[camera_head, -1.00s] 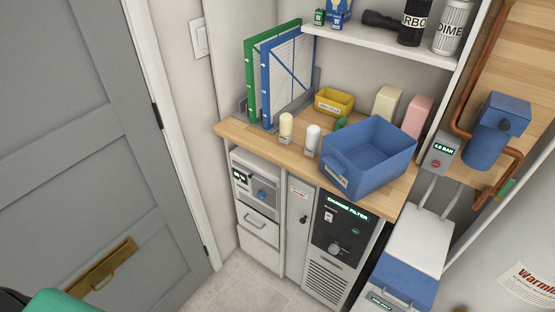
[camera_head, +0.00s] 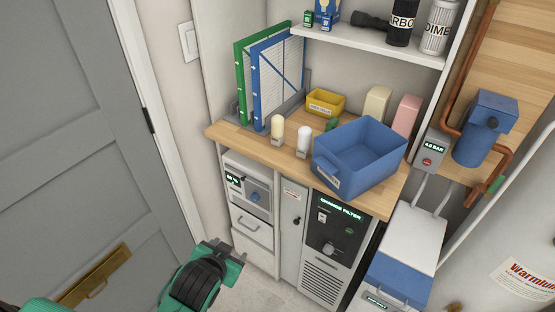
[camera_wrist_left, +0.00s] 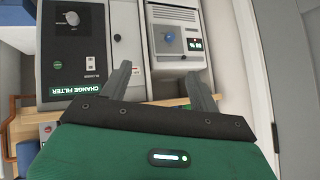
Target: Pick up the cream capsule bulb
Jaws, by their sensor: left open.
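The cream capsule bulb (camera_head: 278,125) stands upright in a small holder near the front edge of the wooden counter (camera_head: 225,130). It is left of a similar white bulb (camera_head: 304,138). My left gripper (camera_head: 222,252) is low in front of the cabinets, below and to the left of the cream bulb and well apart from it. In the left wrist view its two fingers (camera_wrist_left: 160,88) are spread with nothing between them, facing the cabinet fronts. The cream bulb is not visible in that view. My right gripper is out of view.
A blue crate (camera_head: 325,170) sits right of the bulbs. A shelf (camera_head: 370,43) hangs above. A grey door (camera_head: 60,130) is at the left.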

